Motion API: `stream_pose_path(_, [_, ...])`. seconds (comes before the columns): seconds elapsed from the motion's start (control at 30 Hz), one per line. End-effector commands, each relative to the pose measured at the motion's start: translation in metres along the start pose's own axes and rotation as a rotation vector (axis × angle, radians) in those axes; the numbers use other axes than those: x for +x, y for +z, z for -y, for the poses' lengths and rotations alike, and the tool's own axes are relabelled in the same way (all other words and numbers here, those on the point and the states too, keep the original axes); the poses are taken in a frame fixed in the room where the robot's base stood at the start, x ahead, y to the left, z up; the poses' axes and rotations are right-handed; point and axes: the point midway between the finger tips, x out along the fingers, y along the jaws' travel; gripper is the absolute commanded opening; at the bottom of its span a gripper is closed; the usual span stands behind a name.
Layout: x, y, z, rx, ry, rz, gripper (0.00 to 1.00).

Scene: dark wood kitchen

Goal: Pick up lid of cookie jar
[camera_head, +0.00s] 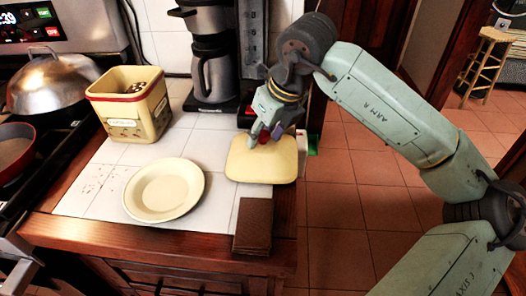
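The open cookie jar (119,126) is a cream-yellow square tin with a red rim, upright on the tiled counter at the left. Cookies show inside it. Its lid (262,168) is a pale yellow rounded square with a small red knob (264,138) on top, lying apart from the jar near the counter's right edge. My gripper (264,134) is directly above the lid, pointing down, its fingertips at the knob. The fingers partly hide the knob. I cannot tell whether they are closed on it or only around it.
A cream plate (163,190) lies left of the lid. A dark brown block (254,226) lies at the front edge. A coffee maker (212,75) stands behind. A stove with a domed pan (48,84) is at left. White tiles between jar and lid are clear.

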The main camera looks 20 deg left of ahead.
Motion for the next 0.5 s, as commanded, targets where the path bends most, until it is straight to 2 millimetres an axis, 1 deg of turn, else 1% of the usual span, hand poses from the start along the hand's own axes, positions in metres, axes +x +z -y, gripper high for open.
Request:
stream_pose_path(0.03, [-0.0002, 0.0, 0.0001, 0.0, 0.0, 0.0, 0.37])
stream_pose_path(0.07, [-0.0002, 0.0, 0.0001, 0.0, 0.0, 0.0, 0.35])
stream_pose_path(0.5, [-0.0004, 0.0001, 0.0001, 0.0, 0.0, 0.0, 0.05])
